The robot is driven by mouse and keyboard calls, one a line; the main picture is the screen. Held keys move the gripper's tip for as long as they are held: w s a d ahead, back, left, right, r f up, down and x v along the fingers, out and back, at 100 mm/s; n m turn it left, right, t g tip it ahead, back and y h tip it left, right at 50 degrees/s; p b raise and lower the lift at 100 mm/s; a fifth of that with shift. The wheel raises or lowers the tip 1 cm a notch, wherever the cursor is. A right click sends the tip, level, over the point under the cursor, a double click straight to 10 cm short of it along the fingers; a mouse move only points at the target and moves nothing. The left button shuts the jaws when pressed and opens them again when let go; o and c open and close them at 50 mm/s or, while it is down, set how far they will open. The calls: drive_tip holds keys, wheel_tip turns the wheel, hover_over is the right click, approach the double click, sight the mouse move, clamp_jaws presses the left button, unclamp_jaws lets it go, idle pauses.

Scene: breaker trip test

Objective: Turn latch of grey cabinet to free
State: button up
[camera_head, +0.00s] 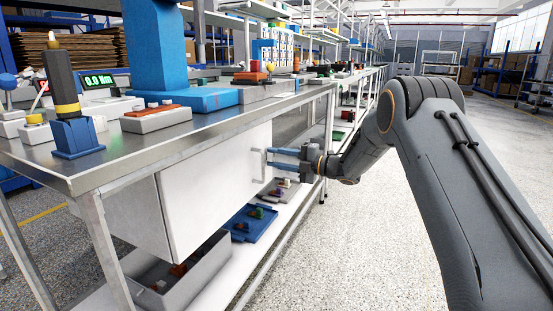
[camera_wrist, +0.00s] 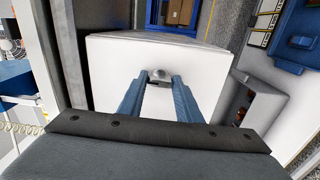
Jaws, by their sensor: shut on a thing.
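The grey cabinet (camera_head: 215,185) is a pale, near-white box hung under the metal workbench. Its face also fills the middle of the wrist view (camera_wrist: 112,72). A small metal latch (camera_wrist: 161,75) with a rounded top stands out from that face. In the head view a pale bar-like handle (camera_head: 257,165) shows on the face at the fingertips; whether it is the same part as the latch I cannot tell. My gripper (camera_head: 270,158) has blue fingers, reaches in from the right and is shut on the latch. The fingertips (camera_wrist: 160,82) hide part of it.
Below the cabinet are a grey bin (camera_head: 205,272) and a blue tray (camera_head: 238,236) with small parts. A bench leg (camera_head: 328,140) stands close to my wrist. A blue-based device (camera_head: 185,97) and small boxes stand on the bench top. The floor at right is clear.

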drive_tip(key=m+p, duration=0.6)
drive_tip(key=m, duration=1.1)
drive_tip(key=shift+m, duration=0.4)
idle(0.4)
drive_tip(key=o, duration=1)
drive_tip(key=shift+o, duration=0.2)
